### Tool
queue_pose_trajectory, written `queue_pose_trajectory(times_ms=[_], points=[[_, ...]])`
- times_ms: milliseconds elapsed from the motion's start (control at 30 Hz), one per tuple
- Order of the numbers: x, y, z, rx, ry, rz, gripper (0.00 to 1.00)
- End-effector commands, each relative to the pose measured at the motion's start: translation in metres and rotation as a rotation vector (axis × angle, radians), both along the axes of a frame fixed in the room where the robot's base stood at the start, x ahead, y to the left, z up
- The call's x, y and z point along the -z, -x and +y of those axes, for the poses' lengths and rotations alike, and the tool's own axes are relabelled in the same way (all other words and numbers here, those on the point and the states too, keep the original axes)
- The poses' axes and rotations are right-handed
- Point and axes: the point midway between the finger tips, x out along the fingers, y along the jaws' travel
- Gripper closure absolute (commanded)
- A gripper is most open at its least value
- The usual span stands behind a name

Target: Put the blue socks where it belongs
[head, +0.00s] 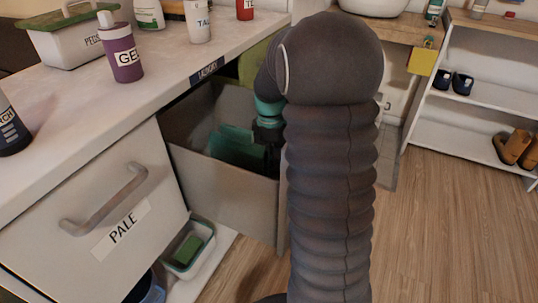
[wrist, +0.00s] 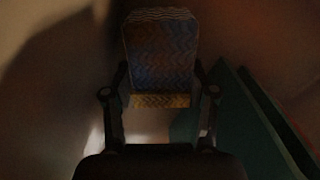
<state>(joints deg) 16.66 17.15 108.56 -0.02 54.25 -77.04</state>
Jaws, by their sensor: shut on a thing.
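My gripper (wrist: 160,112) is shut on a folded, zigzag-patterned bundle, seen as the blue socks (wrist: 160,48). In the dim wrist view the bundle is blue-grey with a yellowish near edge, held upright between the two fingers. In the head view my arm reaches down into the open drawer (head: 225,195) under the counter, beneath a label reading LAUNDRY (head: 203,72). The socks and fingertips are hidden there behind my arm. A teal-green thing (head: 235,148) stands inside the drawer; dark green panels (wrist: 250,120) also show right of the gripper in the wrist view.
A closed drawer marked PALE (head: 120,228) is at the left. Bottles, including a purple one (head: 121,55), and a peg box (head: 75,42) stand on the counter (head: 150,85). A small tub (head: 190,248) is below. A shoe shelf (head: 480,110) is at right; wooden floor is clear.

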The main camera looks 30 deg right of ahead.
Motion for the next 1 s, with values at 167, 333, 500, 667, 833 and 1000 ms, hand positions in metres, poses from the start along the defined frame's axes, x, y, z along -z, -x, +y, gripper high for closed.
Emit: queue_pose_trajectory(times_ms=[167,333,500,667,833,1000], points=[[0.003,0.000,0.000,0.000,0.000,0.000,0.83],[0.003,0.000,0.000,-0.001,0.000,0.000,0.32],[0.003,0.000,0.001,-0.001,0.000,0.000,0.32],[-0.003,0.000,0.000,-0.001,0.000,-0.001,0.32],[-0.026,-0.001,0.000,-0.001,0.001,-0.003,0.32],[-0.061,-0.001,0.000,-0.001,0.001,-0.004,0.32]])
